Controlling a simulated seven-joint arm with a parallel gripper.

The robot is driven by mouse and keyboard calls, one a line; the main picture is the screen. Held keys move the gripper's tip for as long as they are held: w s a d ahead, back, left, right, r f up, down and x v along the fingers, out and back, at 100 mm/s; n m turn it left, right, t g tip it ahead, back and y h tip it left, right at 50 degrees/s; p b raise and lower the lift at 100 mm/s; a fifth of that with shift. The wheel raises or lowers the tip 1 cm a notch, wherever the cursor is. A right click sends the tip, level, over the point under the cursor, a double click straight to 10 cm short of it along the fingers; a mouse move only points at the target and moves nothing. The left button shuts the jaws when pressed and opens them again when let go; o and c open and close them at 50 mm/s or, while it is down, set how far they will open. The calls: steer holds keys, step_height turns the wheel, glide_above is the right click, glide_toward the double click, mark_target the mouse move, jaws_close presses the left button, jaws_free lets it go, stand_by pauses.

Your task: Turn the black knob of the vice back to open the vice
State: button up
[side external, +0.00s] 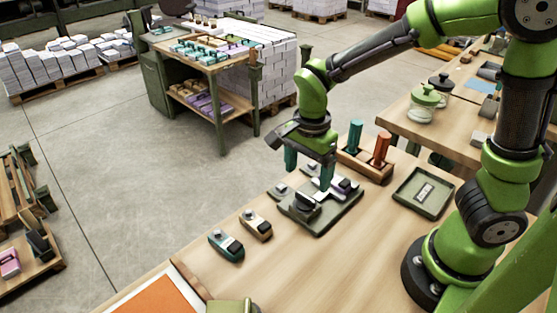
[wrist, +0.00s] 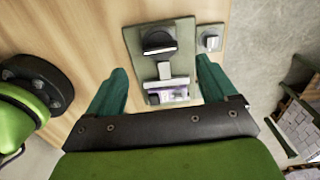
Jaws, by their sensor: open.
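The vice stands on a grey-green base plate (side external: 322,226) on the wooden table. Its black knob (side external: 306,202) sits at the plate's near end, and the knob (wrist: 158,42) also shows at the top of the plate in the wrist view. A pale, purplish piece (wrist: 172,92) lies at the jaw end of the vice; whether it is clamped is unclear. My gripper (side external: 308,170) is above the vice, pointing down, with its teal fingers apart and empty. In the wrist view my gripper (wrist: 162,66) has one finger on each side of the plate, with the knob beyond the fingertips.
A small grey block (wrist: 210,38) sits beside the plate. A teal block (side external: 226,245) and a tan block (side external: 256,224) lie on the table at left. A wooden rack (side external: 365,164) with teal and red cylinders stands behind. A green tray (side external: 401,194) lies at right.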

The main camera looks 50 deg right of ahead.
mark_target(306, 197)
step_height(306, 197, down, 7)
steer(key=shift+r, duration=0.1)
stand_by(0.3)
steer(key=c, duration=1.1)
steer(key=shift+o, duration=0.2)
